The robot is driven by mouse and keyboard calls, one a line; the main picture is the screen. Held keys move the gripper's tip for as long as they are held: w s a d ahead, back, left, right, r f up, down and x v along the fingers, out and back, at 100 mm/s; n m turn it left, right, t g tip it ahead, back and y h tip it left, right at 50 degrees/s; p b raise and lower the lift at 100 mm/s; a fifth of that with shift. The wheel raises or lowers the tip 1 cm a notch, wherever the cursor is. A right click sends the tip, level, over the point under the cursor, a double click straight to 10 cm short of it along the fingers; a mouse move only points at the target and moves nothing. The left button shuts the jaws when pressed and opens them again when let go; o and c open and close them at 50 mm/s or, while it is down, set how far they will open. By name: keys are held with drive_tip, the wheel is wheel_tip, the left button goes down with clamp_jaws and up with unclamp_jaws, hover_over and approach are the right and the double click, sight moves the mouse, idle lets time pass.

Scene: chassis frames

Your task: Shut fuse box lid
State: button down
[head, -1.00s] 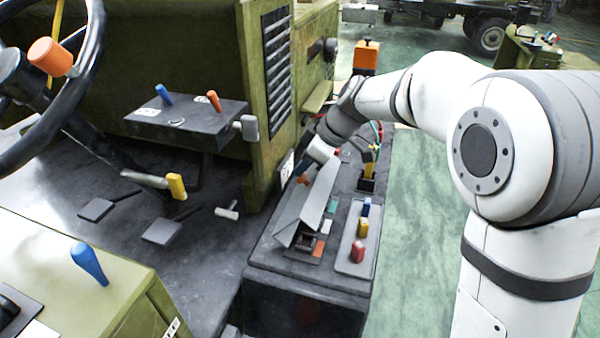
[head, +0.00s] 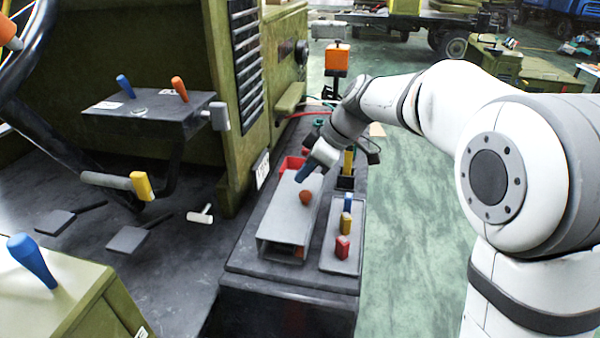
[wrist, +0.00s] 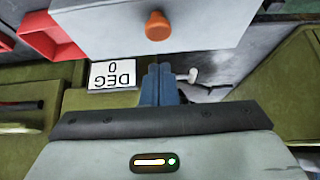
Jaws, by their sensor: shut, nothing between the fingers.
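The fuse box lid (head: 285,222) is a light grey panel with an orange knob (head: 306,197). In the head view it lies low and nearly flat over the box on the dark console; a dark gap shows under its near end, so it does not look flush. My gripper (head: 306,172) has its blue fingers together, at the lid's far end just beyond the knob. Whether they touch the lid is unclear. In the wrist view, the lid (wrist: 110,20) and knob fill the top, and my shut fingers (wrist: 160,82) point towards the lid's edge. The fuses are mostly hidden.
A grey strip with blue, yellow and red switches (head: 343,247) stands right of the lid. A red tray (head: 291,164) and an orange-topped post (head: 337,60) are behind. The vehicle's green panel (head: 230,120) rises at left. Green floor is open at right.

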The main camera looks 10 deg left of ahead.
idle(0.3)
drive_tip(key=d+r+p, duration=0.2)
drive_tip(key=d+r, duration=0.4)
drive_tip(key=d, duration=0.4)
drive_tip(key=s+d+m+t+h+p, duration=0.2)
drive_tip(key=s+d+m+h+p, duration=0.4)
drive_tip(key=s+d+m+p, duration=0.5)
drive_tip(key=s+d+m, duration=0.7)
drive_tip(key=s, duration=0.3)
drive_tip(key=shift+s+t+h, duration=0.3)
drive_tip(key=shift+s+t, duration=0.1)
